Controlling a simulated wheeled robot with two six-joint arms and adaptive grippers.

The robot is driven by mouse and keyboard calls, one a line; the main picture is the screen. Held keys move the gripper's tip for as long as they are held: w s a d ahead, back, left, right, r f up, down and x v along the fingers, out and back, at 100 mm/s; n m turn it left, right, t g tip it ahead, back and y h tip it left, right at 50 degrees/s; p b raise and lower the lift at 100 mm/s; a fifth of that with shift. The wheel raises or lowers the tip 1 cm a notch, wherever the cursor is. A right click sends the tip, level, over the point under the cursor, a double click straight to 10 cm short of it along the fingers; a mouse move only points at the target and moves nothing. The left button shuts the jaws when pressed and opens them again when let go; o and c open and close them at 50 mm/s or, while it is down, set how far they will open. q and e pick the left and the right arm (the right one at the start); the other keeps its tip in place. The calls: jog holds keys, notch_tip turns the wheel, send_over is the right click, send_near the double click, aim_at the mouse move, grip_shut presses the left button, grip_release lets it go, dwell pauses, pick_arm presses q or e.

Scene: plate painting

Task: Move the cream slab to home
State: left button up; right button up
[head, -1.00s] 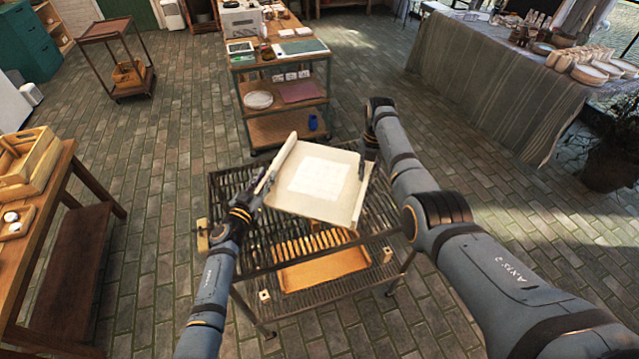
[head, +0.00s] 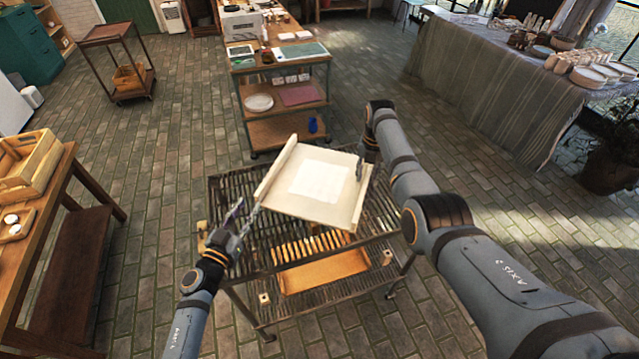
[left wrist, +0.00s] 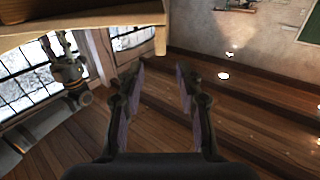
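Contact is unclear.
An orange-brown tray with slats (head: 325,270) sits on the rack's lower level. A wheeled shelf table (head: 280,65) stands behind. A wooden bench (head: 60,200) is at the left, a cloth-covered table (head: 480,90) at the right. Brick floor between them is open.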

pick_arm(q)
jog(key=shift+s, duration=0.2)
pick_arm(e)
notch_tip(320, 180, up, 12)
dwell(0.4)
pick_arm(q)
jog(key=shift+s+f, duration=0.1)
pick_arm(e)
jog(key=shift+f, duration=0.15)
